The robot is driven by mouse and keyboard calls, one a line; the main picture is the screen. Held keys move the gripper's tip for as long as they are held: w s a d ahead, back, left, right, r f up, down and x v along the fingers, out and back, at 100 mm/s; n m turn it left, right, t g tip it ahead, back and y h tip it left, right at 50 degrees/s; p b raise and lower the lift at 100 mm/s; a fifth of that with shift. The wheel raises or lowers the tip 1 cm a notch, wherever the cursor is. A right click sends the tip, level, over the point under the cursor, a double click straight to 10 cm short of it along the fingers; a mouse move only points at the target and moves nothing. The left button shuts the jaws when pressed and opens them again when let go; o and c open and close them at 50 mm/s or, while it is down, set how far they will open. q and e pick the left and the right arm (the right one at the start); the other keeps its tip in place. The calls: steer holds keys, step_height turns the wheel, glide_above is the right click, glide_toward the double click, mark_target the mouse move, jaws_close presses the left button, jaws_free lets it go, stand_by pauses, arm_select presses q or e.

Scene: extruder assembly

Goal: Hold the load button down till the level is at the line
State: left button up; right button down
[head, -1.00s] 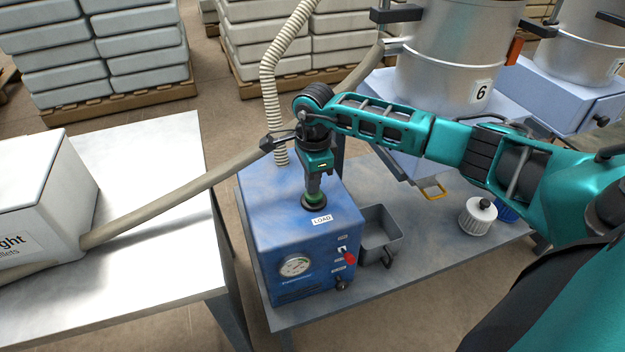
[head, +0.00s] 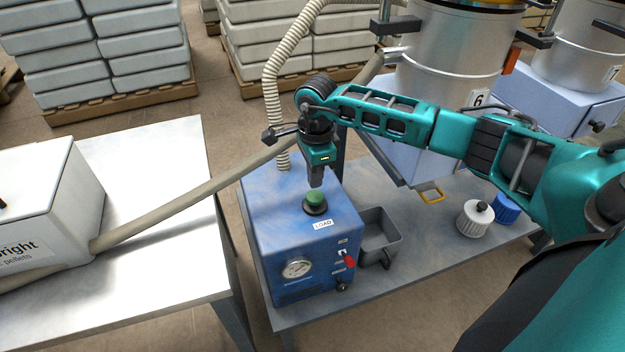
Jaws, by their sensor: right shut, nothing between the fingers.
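The green load button (head: 315,198) sits in a black collar on top of the blue loader box (head: 285,215), behind a LOAD label (head: 323,223). My right gripper (head: 316,182) is shut and empty, pointing down just above the button. A small gap seems to show between the fingertips and the button's domed top. The silver hopper (head: 445,60) marked 6 stands behind my right arm. I cannot make out a material level or a line on it. My left gripper is not in view.
A round gauge (head: 298,268) and a red switch (head: 348,260) are on the box front. A grey bin (head: 382,240) and a white filter (head: 475,217) stand to its right. A hose (head: 190,195) runs from the white pellet box (head: 50,190) behind the loader.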

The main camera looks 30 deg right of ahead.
mark_target(313, 194)
step_height(313, 194, up, 10)
steer(key=shift+r, duration=0.15)
steer(key=shift+w+a, duration=0.1)
steer(key=shift+a, duration=0.1)
stand_by(0.4)
